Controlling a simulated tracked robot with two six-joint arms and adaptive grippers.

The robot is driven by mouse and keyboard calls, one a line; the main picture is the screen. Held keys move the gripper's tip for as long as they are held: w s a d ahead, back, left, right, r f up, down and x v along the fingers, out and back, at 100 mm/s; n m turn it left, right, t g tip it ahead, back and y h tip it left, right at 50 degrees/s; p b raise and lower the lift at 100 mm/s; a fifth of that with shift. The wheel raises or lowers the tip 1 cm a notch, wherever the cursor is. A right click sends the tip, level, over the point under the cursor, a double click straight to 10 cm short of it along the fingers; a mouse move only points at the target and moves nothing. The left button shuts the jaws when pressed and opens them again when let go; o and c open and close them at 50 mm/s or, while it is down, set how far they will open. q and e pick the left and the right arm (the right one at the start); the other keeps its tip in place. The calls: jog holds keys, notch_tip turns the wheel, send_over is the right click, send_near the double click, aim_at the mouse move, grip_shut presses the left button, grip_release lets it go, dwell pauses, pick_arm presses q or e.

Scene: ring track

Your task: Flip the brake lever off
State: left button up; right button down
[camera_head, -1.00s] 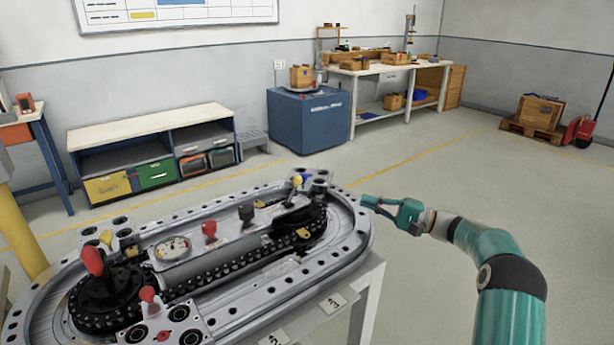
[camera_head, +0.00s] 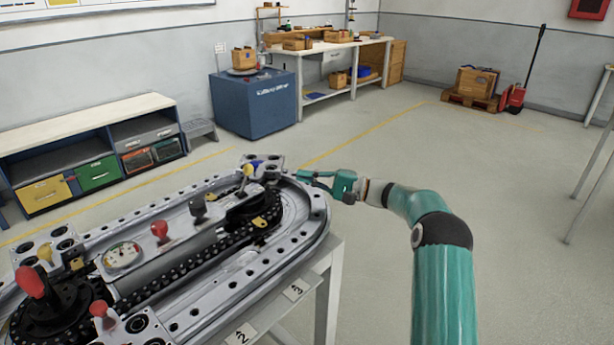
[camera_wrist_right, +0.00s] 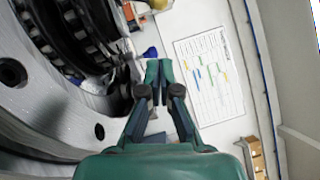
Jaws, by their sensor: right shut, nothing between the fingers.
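The oval ring track (camera_head: 312,222) carries several levers, and I cannot tell which is the brake lever. At its far right end stand a yellow-knobbed lever (camera_head: 248,170) and a blue knob (camera_head: 256,163). A black-knobbed lever (camera_head: 198,208) and a red-knobbed lever (camera_head: 159,231) rise from the middle panel. A large red-handled lever (camera_head: 31,283) stands at the left end. My right gripper (camera_head: 303,176) is shut and empty by the track's far right rim, right of the blue knob. In the wrist view, the blue knob (camera_wrist_right: 151,52) shows just beyond its fingertips (camera_wrist_right: 158,72).
A blue cabinet (camera_head: 255,105) and a workbench (camera_head: 330,49) with boxes stand behind. A low shelf unit (camera_head: 85,125) is at the left. A pallet with boxes (camera_head: 475,88) is far right. The floor (camera_head: 530,220) right of the track is open.

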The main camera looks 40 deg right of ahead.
aim_at(245, 177)
jog(key=p+x, duration=0.1)
jog(key=x, duration=0.6)
jog(key=shift+w+a+r, duration=0.1)
jog(key=shift+r, duration=0.05)
jog(key=shift+a+r+p, duration=0.15)
jog(key=shift+a, duration=0.4)
jog(key=shift+a+r+p, duration=0.15)
jog(key=shift+a, duration=0.35)
jog(key=shift+w+a+r, duration=0.15)
jog(key=shift+a, duration=0.6)
jog(key=shift+a+r+n+g+b, duration=0.1)
jog(key=shift+r+n+g+b, duration=0.05)
jog(key=shift+n+g+b, duration=0.2)
